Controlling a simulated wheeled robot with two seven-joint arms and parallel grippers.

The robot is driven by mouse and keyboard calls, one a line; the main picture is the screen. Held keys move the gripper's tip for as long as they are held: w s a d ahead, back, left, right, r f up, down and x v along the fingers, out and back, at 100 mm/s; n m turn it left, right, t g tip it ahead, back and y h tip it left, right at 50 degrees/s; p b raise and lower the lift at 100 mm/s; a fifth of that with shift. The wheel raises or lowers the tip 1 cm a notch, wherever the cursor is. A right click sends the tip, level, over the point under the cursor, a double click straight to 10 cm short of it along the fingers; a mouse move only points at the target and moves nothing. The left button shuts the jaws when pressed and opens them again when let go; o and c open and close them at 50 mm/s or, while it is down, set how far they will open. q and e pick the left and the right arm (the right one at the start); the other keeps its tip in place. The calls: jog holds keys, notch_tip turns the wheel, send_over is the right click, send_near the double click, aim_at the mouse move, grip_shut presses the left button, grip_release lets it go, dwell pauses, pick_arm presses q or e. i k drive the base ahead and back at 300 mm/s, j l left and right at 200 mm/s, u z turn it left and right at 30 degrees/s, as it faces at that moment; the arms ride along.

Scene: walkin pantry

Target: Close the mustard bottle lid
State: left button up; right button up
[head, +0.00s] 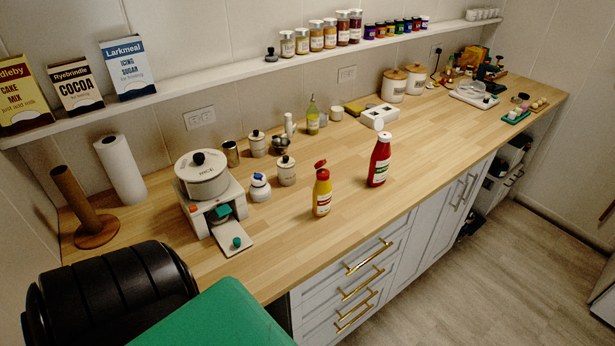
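The mustard bottle (321,197), yellow with a label, stands upright on the wooden counter near its front edge. Its red lid (320,164) sits at the top and looks tipped up, open at an angle above the red neck. A red ketchup bottle (378,164) with a white cap stands upright to its right, a short gap away. Neither of my grippers shows in the head view, so their state is not visible. Nothing touches the mustard bottle.
A rice dispenser (203,183) with its tray out and small lidded jars (286,172) stand left of the bottle. A white box-like device (379,117) is behind. Drawers with gold handles (368,256) lie below the front edge. The counter (330,240) around the bottle is clear.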

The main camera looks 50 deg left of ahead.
aim_at(319, 164)
jog(key=i+u, duration=0.15)
jog(key=u, duration=1.5)
jog(key=i+l+u, duration=0.1)
jog(key=l+u, duration=0.7)
jog(key=l, duration=0.2)
jog(key=l+u, duration=0.4)
jog(key=l, duration=0.15)
jog(key=k+l+u, duration=0.1)
jog(key=l+u, duration=0.3)
jog(key=l, duration=0.1)
